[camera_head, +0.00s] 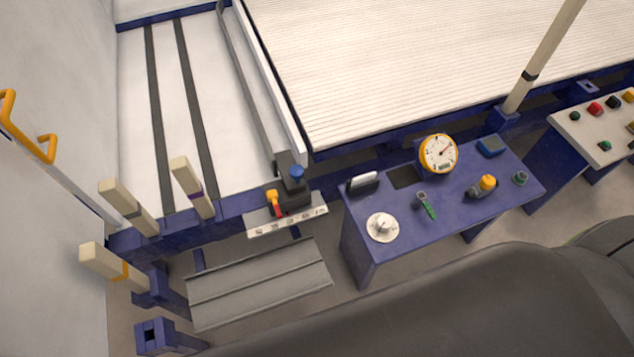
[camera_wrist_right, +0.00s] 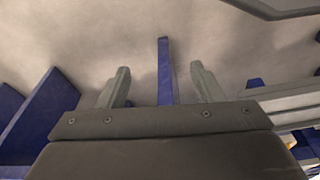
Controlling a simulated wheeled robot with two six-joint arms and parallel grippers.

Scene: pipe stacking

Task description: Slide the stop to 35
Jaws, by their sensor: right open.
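The stop (camera_head: 292,190) is a dark block with a blue knob (camera_head: 297,172) on top and a yellow-and-red lever (camera_head: 275,203) at its left side. It sits at the near end of a long grey rail, behind a pale scale plate (camera_head: 262,230) with printed numbers. The numbers are too small to read surely, so I cannot tell the exact setting. My right gripper (camera_wrist_right: 161,82) shows in the right wrist view, with its two grey fingers wide apart and nothing between them. Neither gripper shows in the head view, and the stop does not show surely in the right wrist view.
A blue console (camera_head: 460,218) with a round gauge (camera_head: 438,153) and a white dial (camera_head: 382,227) stands right of the stop. A grey step (camera_head: 260,285) lies below the scale. Cream posts (camera_head: 192,188) rise at the left. A ribbed white bed (camera_head: 400,60) lies behind.

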